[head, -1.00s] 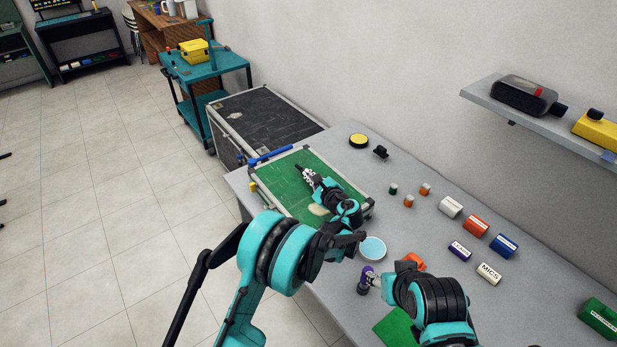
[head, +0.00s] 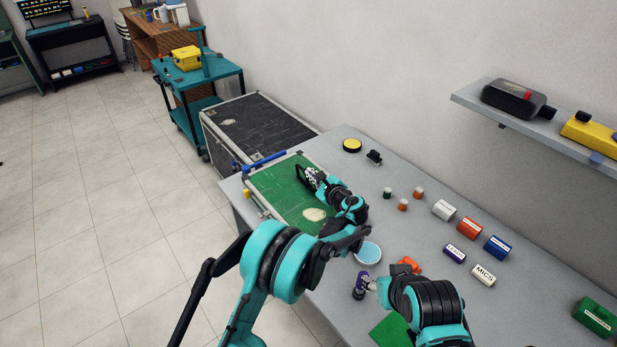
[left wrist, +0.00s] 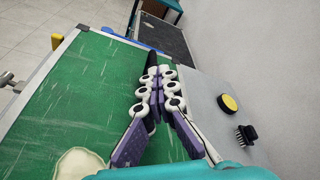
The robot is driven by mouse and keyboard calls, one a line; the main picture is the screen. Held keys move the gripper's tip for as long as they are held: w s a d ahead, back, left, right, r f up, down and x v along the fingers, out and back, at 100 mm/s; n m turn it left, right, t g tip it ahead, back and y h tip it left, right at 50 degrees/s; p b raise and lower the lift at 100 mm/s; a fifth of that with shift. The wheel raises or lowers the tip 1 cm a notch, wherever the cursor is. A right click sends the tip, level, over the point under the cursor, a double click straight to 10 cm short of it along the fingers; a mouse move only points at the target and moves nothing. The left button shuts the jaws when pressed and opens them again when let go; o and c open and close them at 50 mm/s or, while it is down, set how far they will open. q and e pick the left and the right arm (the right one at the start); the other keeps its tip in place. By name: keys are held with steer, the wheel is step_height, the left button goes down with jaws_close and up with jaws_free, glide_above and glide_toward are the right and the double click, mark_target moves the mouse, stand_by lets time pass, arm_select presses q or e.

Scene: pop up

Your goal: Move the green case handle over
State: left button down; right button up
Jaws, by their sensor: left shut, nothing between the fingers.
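The green case (head: 268,190) lies flat on the grey table with its worn green face up and metal edges. Its blue handle (head: 262,161) runs along the far edge; it also shows in the left wrist view (left wrist: 133,41), partly behind my fingers. My left gripper (head: 303,172) is over the far right part of the case, shut and empty, apart from the handle. In the left wrist view its purple-padded fingers (left wrist: 156,82) meet at the tips. My right gripper (head: 360,286) is low near the table's front edge; its finger opening is too small to judge.
A black case (head: 255,125) stands on the floor beyond the table. A yellow round tin (head: 352,145) and a black brush (head: 374,157) lie right of the green case. A blue round lid (head: 368,253) and several labelled blocks are nearer. A shelf (head: 500,115) juts from the wall.

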arm_select(q)
steer(key=shift+w+d, duration=0.1)
steer(key=shift+d, duration=0.05)
steer(key=shift+w+d, duration=0.55)
steer(key=shift+d, duration=0.25)
steer(key=c, duration=1.8)
jaws_free()
